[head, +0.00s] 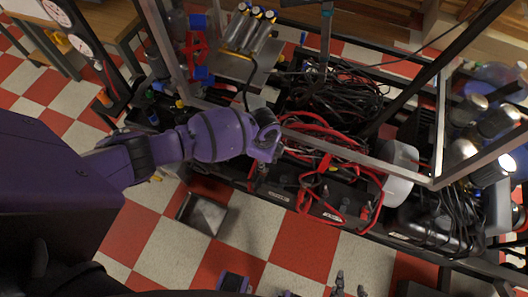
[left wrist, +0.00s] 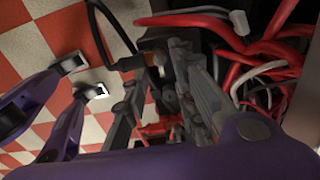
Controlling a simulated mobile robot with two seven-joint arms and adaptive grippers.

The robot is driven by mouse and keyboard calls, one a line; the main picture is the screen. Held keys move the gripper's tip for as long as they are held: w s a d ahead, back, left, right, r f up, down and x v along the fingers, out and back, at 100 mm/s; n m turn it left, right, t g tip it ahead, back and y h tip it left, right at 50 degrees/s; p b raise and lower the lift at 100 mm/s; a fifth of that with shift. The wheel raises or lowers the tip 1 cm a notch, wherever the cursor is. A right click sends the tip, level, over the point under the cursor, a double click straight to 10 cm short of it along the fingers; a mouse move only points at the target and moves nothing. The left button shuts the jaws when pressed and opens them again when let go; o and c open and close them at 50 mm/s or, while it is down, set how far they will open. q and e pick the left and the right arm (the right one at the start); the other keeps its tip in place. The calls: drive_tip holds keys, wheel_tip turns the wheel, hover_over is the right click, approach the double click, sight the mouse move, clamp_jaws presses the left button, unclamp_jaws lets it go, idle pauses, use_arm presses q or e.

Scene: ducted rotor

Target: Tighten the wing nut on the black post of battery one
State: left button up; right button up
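A row of black batteries (head: 279,196) with red cables stands low in the frame in the head view. My left gripper (head: 259,178) points down over the left end of that row. In the left wrist view, its two grey fingers (left wrist: 160,80) stand apart on either side of a dark post area. A black cable's end with a small copper-coloured piece (left wrist: 158,62) shows between the fingertips. I cannot make out the wing nut, or whether a finger touches it. My right gripper (head: 350,286) is at the bottom edge of the head view, its two dark fingertips apart, with nothing seen between them.
Red cables (left wrist: 265,65) crowd close to the right of the left fingers. Metal frame bars (head: 355,160) cross above the batteries. Black cable coils (head: 330,95) lie behind. A square open box (head: 203,214) stands on the checkered floor, which is mostly clear in front.

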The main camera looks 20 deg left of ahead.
use_arm(q)
wheel_tip(320, 180, up, 8)
drive_tip(key=shift+r, duration=0.2)
idle(0.4)
